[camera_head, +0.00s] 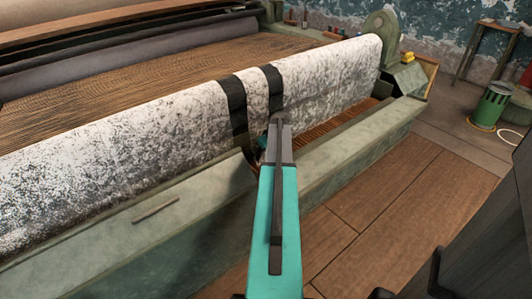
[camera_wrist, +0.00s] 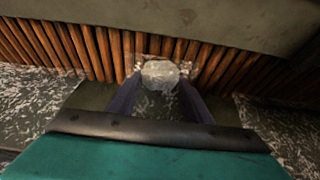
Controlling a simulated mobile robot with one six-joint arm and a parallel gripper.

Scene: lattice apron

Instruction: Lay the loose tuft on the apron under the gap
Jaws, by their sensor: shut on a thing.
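A pale, whitish tuft (camera_wrist: 160,73) sits between the fingertips of my gripper (camera_wrist: 160,88) in the wrist view, and the gripper is shut on it. Beyond the tuft is the apron (camera_wrist: 85,48), a row of brown wooden slats. In the head view my gripper (camera_head: 279,122) is over the trough in front of the white-coated roll (camera_head: 325,80); the tuft is hidden there. The apron shows as brown slats (camera_head: 330,124) to its right. Two dark bare bands cross the roll, one left (camera_head: 235,105) and one (camera_head: 273,85) just behind my gripper. I cannot tell whether the tuft touches the slats.
A green machine beam (camera_head: 150,225) runs along the front of the trough on both sides of my arm. Whitish fluff (camera_wrist: 35,95) is scattered below the slats in the wrist view. A green bin (camera_head: 490,108) and a stool (camera_head: 490,45) stand at the far right. The wooden floor (camera_head: 385,205) is clear.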

